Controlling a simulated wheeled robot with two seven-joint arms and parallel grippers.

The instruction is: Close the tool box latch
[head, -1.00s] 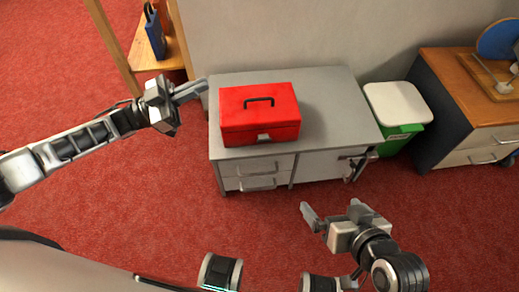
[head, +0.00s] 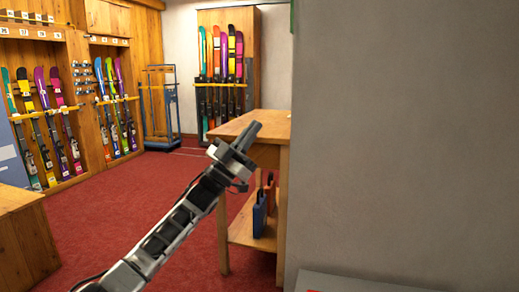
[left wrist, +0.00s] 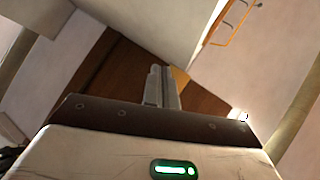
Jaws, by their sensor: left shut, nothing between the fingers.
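Only a thin red sliver shows at the bottom edge of the head view, on the grey cabinet top (head: 375,286); it looks like a bit of the tool box. Its latch is out of view. My left gripper (head: 246,137) is raised in the middle of the head view, in front of the wooden workbench. It is shut and empty. In the left wrist view its fingers (left wrist: 161,86) lie together with nothing between them. I see no tool box there. My right gripper is in no current view.
A wooden bench (head: 268,124) stands beside the grey wall (head: 410,130), with boots or similar items on its lower shelf. Ski racks (head: 228,70) line the far walls. Red carpet (head: 110,210) is open at the left.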

